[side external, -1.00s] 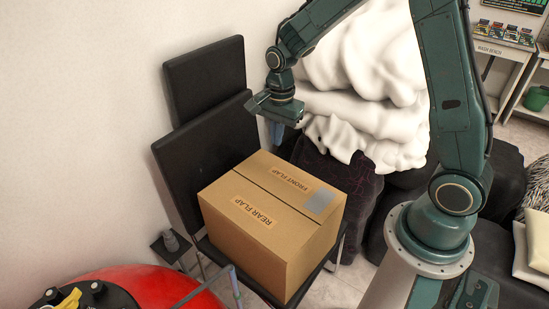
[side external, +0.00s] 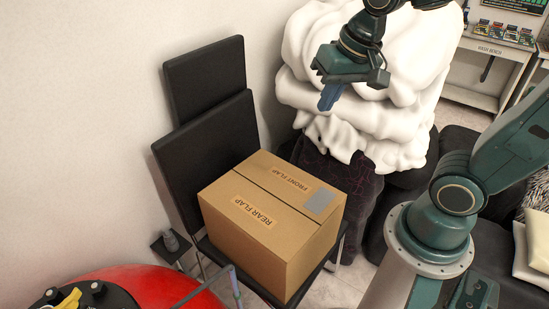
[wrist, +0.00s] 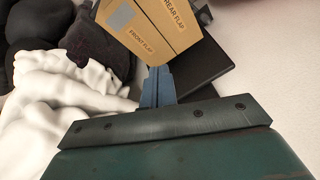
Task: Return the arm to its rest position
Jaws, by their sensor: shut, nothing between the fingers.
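My gripper (side external: 329,98) is in front of the white lumpy heap in the side view, above and to the right of the box. Its blue fingers point down and are shut with nothing between them. The gripper also shows in the wrist view (wrist: 157,75), its fingers together. The cardboard box (side external: 268,230) sits on a black chair, apart from my gripper. Its top flaps lie closed, labelled FRONT FLAP and REAR FLAP. The box also shows at the top of the wrist view (wrist: 158,30).
The black chair (side external: 200,148) has a second black chair back (side external: 207,80) behind it. The white heap (side external: 370,125) rests on dark seating. A red rounded tank (side external: 130,285) is at the lower left. A white shelf (side external: 490,62) stands at the back right.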

